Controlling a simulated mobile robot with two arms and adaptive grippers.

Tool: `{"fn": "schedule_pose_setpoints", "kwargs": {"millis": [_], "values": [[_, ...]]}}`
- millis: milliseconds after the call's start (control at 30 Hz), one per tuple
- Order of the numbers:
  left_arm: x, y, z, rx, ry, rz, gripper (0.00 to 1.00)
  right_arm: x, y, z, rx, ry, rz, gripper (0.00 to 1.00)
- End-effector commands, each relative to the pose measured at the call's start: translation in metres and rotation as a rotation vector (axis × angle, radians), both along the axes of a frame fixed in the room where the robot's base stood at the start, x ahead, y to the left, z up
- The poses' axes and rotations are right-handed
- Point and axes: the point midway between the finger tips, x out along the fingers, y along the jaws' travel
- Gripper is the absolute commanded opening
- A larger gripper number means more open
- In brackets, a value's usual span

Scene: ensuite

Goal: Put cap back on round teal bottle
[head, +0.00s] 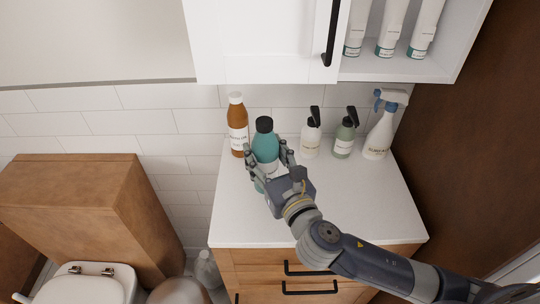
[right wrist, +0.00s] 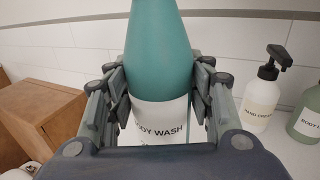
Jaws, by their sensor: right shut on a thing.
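The round teal bottle (head: 265,146) stands near the back left of the white counter, with a black cap (head: 264,124) on its top. My right gripper (head: 267,156) is shut on the bottle, one finger on each side of its body. In the right wrist view the teal bottle (right wrist: 158,45) fills the space between the fingers, and its white label reads "BODY WASH". Its top is out of that view. I cannot tell whether its base touches the counter. My left gripper is not in view.
A brown bottle with a white cap (head: 237,128) stands close left of the teal one. A white pump bottle (head: 311,135), a green pump bottle (head: 345,136) and a spray bottle (head: 381,130) stand to the right. The counter's front right (head: 375,200) is clear. A cabinet (head: 265,45) hangs above.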

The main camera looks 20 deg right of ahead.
Motion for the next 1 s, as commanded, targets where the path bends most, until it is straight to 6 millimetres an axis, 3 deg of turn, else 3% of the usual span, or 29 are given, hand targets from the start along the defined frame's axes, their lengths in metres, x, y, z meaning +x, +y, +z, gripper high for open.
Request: {"fn": "schedule_pose_setpoints", "kwargs": {"millis": [267, 700, 767, 1000], "values": [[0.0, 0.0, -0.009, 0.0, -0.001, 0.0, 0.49, 0.01, -0.022, 0.002, 0.013, 0.006, -0.136, 0.0], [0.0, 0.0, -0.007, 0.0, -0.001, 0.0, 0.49, 0.014, -0.024, 0.003, 0.013, 0.008, -0.146, 0.0], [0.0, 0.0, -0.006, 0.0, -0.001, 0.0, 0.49, 0.021, -0.026, 0.003, 0.011, 0.006, -0.147, 0.0], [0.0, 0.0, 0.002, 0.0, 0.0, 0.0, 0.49, 0.072, -0.041, -0.001, 0.012, 0.006, -0.148, 0.0]]}}
